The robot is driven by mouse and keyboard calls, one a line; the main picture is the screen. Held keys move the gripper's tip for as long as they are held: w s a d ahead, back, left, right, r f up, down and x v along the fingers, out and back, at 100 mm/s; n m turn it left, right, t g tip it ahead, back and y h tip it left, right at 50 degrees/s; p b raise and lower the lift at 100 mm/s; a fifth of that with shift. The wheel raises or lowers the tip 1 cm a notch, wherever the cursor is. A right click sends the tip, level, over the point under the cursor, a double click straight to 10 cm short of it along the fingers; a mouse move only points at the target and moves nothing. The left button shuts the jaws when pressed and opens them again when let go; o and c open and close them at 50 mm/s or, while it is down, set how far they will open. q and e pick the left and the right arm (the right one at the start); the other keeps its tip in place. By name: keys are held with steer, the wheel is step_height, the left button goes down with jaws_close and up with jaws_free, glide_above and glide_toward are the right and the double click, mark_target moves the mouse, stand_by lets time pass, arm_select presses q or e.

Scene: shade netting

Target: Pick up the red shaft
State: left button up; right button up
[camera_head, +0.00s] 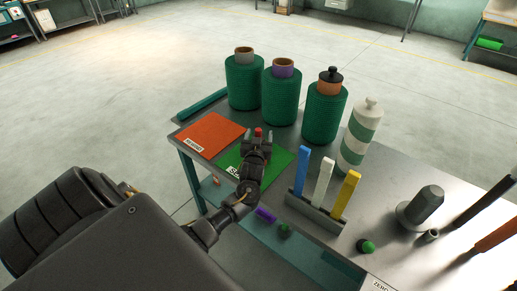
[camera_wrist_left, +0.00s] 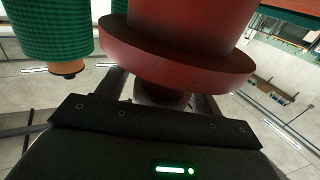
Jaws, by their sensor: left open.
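The red shaft is mostly hidden in the head view, where a small red tip (camera_head: 258,132) shows between the fingers of my left gripper (camera_head: 257,137). In the left wrist view the red shaft (camera_wrist_left: 190,45) is very close, with a wide round collar and a narrower dark part below it. That narrow part is between the two fingers of my left gripper (camera_wrist_left: 155,88), which is open around it. Contact cannot be told. The gripper is over the green mat (camera_head: 285,161). My right gripper is not in view.
An orange mat (camera_head: 210,132) lies to the left on the grey table (camera_head: 300,228). Green netting rolls (camera_head: 282,97) and a white-green roll (camera_head: 359,137) stand behind. A rack (camera_head: 316,212) holds blue, white and yellow bars. An orange-red rod (camera_head: 498,237) is at the right edge.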

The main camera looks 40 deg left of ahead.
arm_select(q)
steer(key=shift+c, duration=0.3)
jaws_close()
steer(key=shift+r, duration=0.1)
